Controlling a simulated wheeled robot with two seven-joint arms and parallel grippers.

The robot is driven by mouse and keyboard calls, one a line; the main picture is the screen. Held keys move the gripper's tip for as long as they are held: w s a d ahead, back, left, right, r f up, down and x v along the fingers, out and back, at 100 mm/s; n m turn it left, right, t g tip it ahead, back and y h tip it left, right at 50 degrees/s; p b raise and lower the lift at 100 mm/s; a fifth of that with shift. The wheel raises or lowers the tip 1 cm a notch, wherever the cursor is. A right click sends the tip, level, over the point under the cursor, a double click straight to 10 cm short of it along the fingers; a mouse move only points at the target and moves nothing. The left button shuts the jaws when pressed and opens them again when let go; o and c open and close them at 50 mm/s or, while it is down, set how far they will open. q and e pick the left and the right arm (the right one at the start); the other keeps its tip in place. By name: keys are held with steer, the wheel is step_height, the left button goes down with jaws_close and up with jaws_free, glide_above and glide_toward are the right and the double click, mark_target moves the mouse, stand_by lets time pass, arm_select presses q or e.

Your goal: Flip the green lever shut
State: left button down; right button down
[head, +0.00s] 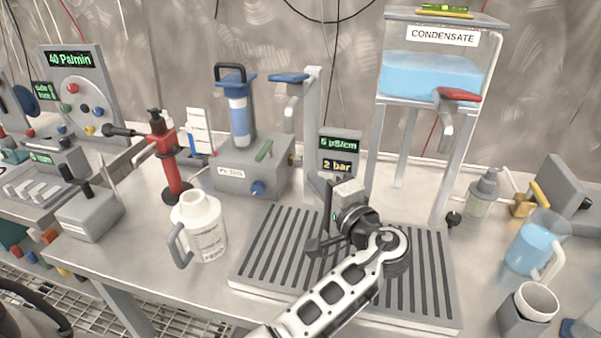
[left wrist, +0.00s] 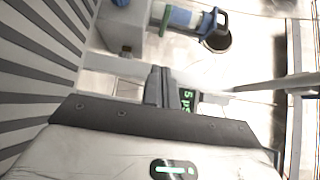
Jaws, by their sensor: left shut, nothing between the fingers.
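The green lever (head: 264,150) sits tilted on top of a grey box (head: 235,178) left of centre in the head view. My right gripper is not in view.
A blue-capped filter (head: 240,110) stands on the box behind the lever. A blue-handled tap (head: 291,78) and a display (head: 339,148) stand near my gripper. A white jug (head: 199,225) is in front of the box. The slatted tray (head: 275,245) is bare.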

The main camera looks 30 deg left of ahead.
arm_select(q)
steer(key=p, duration=0.1)
glide_toward(267, 151)
steer(key=w+a, duration=0.1)
steer(key=w, duration=0.4)
steer(key=a, duration=0.2)
steer(key=s+a+p, duration=0.1)
steer(key=shift+s+a+p, duration=0.15)
steer(key=shift+a+p, duration=0.15)
steer(key=shift+a, duration=0.1)
steer(key=shift+a+f, duration=0.1)
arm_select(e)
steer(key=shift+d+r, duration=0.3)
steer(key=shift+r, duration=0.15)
arm_select(q)
steer(key=shift+s+a, duration=0.1)
steer(key=shift+s, duration=0.1)
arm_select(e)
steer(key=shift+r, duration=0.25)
